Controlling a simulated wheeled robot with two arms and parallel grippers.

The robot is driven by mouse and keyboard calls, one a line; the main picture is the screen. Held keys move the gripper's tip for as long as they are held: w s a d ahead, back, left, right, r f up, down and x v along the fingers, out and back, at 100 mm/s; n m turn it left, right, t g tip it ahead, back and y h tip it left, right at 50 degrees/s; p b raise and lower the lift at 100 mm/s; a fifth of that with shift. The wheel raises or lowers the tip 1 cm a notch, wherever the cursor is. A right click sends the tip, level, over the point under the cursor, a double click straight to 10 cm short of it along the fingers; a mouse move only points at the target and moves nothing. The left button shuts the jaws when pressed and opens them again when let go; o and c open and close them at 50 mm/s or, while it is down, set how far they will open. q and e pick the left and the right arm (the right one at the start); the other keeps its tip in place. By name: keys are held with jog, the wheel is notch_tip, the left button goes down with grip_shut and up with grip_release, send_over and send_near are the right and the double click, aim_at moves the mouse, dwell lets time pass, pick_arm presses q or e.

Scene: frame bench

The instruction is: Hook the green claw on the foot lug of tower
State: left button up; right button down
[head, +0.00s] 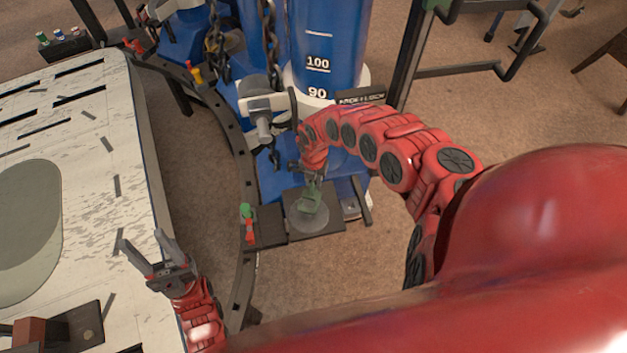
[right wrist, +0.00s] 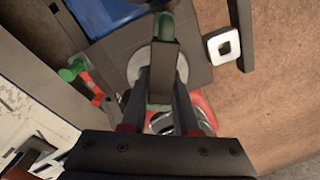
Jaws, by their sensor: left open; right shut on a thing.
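The green claw (head: 310,200) is held in my right gripper (head: 310,176), above a dark plate with a grey disc (head: 303,222) at the tower's foot. In the right wrist view, the claw's green hook (right wrist: 178,28) points toward the top, with its dark block (right wrist: 163,72) between my fingers. The tower (head: 328,45) is a blue column with white markings. A pale square ring (right wrist: 222,46) lies right of the claw, apart from it; I cannot tell if it is the foot lug.
A small green and red piece (head: 248,224) stands left of the plate, on a curved dark rail (head: 236,150). A slotted pale worktop (head: 105,150) fills the left. A grey clamp-like part (head: 262,115) and chains hang by the tower. A dark frame (head: 408,60) stands right.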

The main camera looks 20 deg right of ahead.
jog(key=shift+f+b, duration=2.55)
jog(key=shift+f, duration=0.55)
jog(key=c, duration=0.6)
grip_release()
notch_tip(320, 180, up, 8)
jog(key=shift+f+p, duration=0.2)
jog(key=shift+p, duration=0.25)
jog(key=shift+s+a+f, duration=0.1)
